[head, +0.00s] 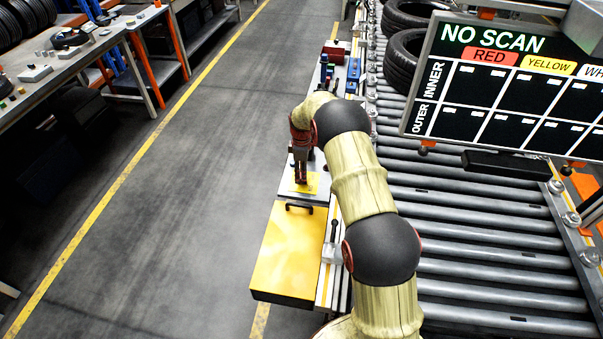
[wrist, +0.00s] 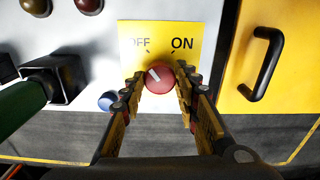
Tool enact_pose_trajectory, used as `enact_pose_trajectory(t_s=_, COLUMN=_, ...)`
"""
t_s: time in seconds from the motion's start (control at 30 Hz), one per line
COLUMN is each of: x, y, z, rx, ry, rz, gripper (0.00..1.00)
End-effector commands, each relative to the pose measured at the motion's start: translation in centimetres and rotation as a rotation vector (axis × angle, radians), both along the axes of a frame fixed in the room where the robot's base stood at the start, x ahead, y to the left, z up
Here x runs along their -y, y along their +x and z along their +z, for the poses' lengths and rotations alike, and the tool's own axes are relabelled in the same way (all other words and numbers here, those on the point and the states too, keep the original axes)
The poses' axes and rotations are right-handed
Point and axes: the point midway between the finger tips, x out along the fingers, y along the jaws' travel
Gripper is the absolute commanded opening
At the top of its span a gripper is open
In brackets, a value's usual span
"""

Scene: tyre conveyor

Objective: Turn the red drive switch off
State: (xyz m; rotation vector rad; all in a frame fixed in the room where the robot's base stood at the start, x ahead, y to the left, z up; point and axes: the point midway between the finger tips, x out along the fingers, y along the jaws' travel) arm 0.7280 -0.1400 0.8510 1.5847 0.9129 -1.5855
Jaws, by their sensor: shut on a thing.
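The red drive switch (wrist: 160,77) is a round knob on a yellow plate (wrist: 128,58) lettered OFF at left and ON at right. The white line on the knob points up and left, to the OFF side. My gripper (wrist: 161,90) has one finger on each side of the knob and is shut on it. In the head view my gripper (head: 301,180) reaches down onto the yellow plate (head: 312,186), and the knob is hidden there.
A yellow cabinet door (head: 288,250) with a black handle (wrist: 267,66) is beside the plate. A blue button (wrist: 107,101), a black-and-green control (wrist: 48,84) and dark indicator lamps (wrist: 37,6) are close by. The roller conveyor (head: 475,240) runs right of my arm, under a NO SCAN board (head: 510,85).

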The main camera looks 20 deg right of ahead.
Motion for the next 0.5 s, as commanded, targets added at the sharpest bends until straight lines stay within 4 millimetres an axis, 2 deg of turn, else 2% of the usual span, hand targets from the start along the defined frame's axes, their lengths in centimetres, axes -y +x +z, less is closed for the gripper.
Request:
enact_pose_trajectory(t_s=0.2, x=0.03, y=-0.02, z=-0.03, rx=-0.001, ry=0.001, rz=0.095, gripper=0.06)
enact_pose_trajectory(t_s=0.5, x=0.04, y=-0.01, z=-0.04, rx=0.0, ry=0.0, rz=0.144, gripper=0.06)
